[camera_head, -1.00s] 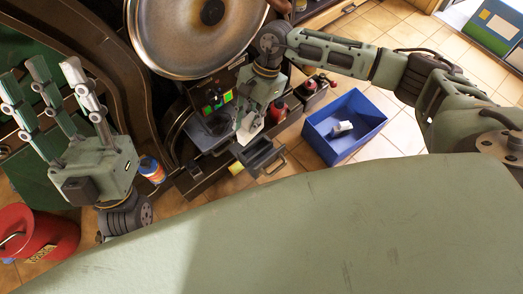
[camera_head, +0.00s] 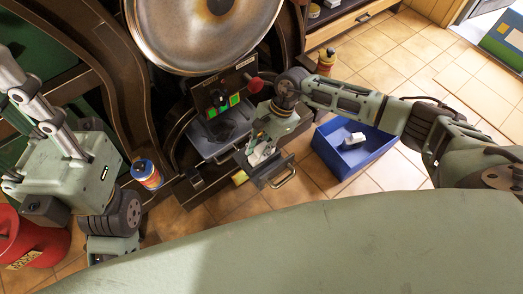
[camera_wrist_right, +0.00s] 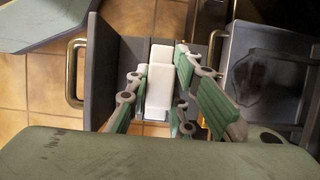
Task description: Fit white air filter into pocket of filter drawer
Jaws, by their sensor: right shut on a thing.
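The white air filter (camera_wrist_right: 158,80) is a pale block between the green-padded fingers of my right gripper (camera_wrist_right: 160,98), seen in the right wrist view. It lies over or in the open dark filter drawer (camera_wrist_right: 103,65); I cannot tell how deep it sits. In the head view my right gripper (camera_head: 264,145) is at the drawer (camera_head: 268,180), shut on the filter (camera_head: 261,154), which it partly hides. The pocket floor is mostly hidden. My left gripper (camera_head: 35,100) is at the far left, fingers spread, holding nothing, its fingertips partly cut off.
A blue bin (camera_head: 345,165) with a white item (camera_head: 354,139) stands right of the drawer. A grey tray (camera_head: 210,143) juts out on the left. A can (camera_head: 146,173) and a red bucket (camera_head: 30,240) are further left. Tiled floor is clear at the right.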

